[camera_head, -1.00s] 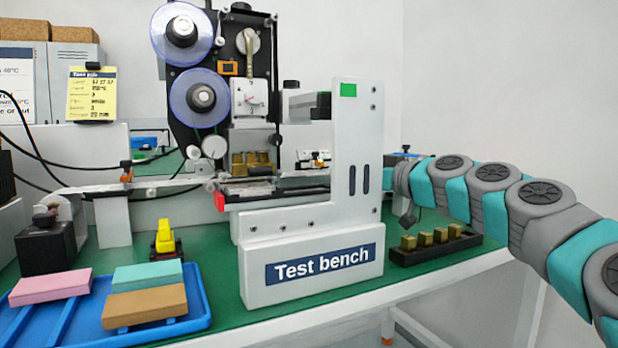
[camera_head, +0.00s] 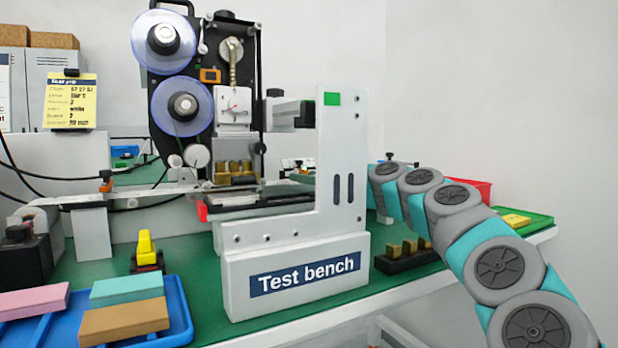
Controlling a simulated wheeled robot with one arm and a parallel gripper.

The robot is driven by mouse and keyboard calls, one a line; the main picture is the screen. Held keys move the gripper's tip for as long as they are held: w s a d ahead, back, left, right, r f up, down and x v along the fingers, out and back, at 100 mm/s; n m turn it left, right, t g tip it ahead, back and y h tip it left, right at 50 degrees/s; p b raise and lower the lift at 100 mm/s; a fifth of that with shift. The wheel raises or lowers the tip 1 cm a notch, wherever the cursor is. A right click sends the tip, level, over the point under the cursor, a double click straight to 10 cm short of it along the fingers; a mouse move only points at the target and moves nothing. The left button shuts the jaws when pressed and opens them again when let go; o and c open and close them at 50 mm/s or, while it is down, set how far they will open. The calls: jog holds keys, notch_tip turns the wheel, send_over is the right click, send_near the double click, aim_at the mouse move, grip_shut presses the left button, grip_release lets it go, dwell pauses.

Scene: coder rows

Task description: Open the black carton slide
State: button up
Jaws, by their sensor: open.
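Two dark slide-like parts show on the white test bench machine (camera_head: 290,265), and I cannot tell which one is the black carton slide. One is a low dark slide (camera_head: 272,194) with a red end piece (camera_head: 202,211), lying level on the machine bed.
A black rack (camera_head: 405,262) with several brass blocks stands right of the machine, close under my arm. A red bin (camera_head: 478,190) and a green tray (camera_head: 525,222) lie behind my arm. A blue tray (camera_head: 180,320) with boxes is at front left.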

jog(key=shift+c, duration=0.3)
grip_shut()
dwell(1.1)
